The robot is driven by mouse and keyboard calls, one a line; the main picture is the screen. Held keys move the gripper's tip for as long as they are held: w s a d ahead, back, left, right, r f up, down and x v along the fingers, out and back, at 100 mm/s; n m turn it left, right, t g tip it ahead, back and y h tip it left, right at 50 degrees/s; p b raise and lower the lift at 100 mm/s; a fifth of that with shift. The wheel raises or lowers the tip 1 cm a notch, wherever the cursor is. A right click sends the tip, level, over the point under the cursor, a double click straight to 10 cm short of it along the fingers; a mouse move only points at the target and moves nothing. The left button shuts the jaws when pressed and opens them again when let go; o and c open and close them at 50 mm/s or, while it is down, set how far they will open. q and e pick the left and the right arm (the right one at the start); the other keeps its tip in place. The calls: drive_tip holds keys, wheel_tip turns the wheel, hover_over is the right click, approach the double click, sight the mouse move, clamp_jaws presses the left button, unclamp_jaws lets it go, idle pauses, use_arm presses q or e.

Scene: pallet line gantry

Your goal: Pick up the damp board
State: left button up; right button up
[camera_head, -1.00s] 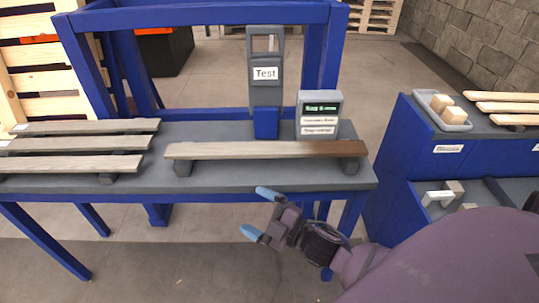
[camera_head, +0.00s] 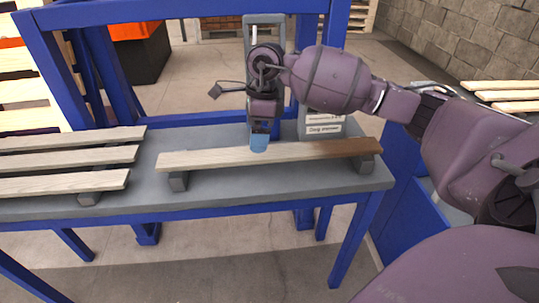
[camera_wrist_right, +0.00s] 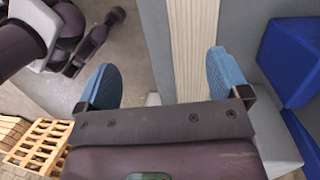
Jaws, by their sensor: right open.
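The damp board (camera_head: 225,158) is a long plank lying across two grey supports on the bench. It is pale on the left and darker brown towards its right end. My right gripper (camera_head: 259,143) points down over the board's middle. One blue finger shows there, at the board's far edge; the near finger cannot be made out. In the right wrist view, my gripper (camera_wrist_right: 160,62) is open, with a blue finger on either side of the board (camera_wrist_right: 195,40). The board is closer to the right-hand finger and I see no grip on it. My left gripper is not in view.
The grey bench top (camera_head: 215,203) has a blue frame (camera_head: 335,75) rising behind. Several grey-brown boards (camera_head: 70,157) lie at its left. A display box (camera_head: 323,128) stands behind the board, partly hidden by my arm. Pale boards (camera_head: 510,95) lie at the right.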

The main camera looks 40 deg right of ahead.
drive_tip(key=w+d+r+h, duration=0.2)
drive_tip(key=d+r, duration=0.1)
drive_tip(key=d, duration=0.1)
drive_tip(key=b, duration=0.1)
hover_over(268, 152)
drive_tip(key=f, duration=0.5)
drive_tip(key=shift+w+f, duration=0.35)
drive_tip(key=f, duration=0.3)
drive_tip(key=f+b, duration=0.1)
drive_tip(key=shift+s+d+f, duration=0.1)
drive_tip(key=shift+s+f, duration=0.15)
drive_tip(key=shift+s, duration=0.1)
drive_tip(key=shift+f, duration=0.35)
drive_tip(key=shift+r, duration=0.1)
drive_tip(key=c, duration=1)
drive_tip(key=shift+c, duration=0.8)
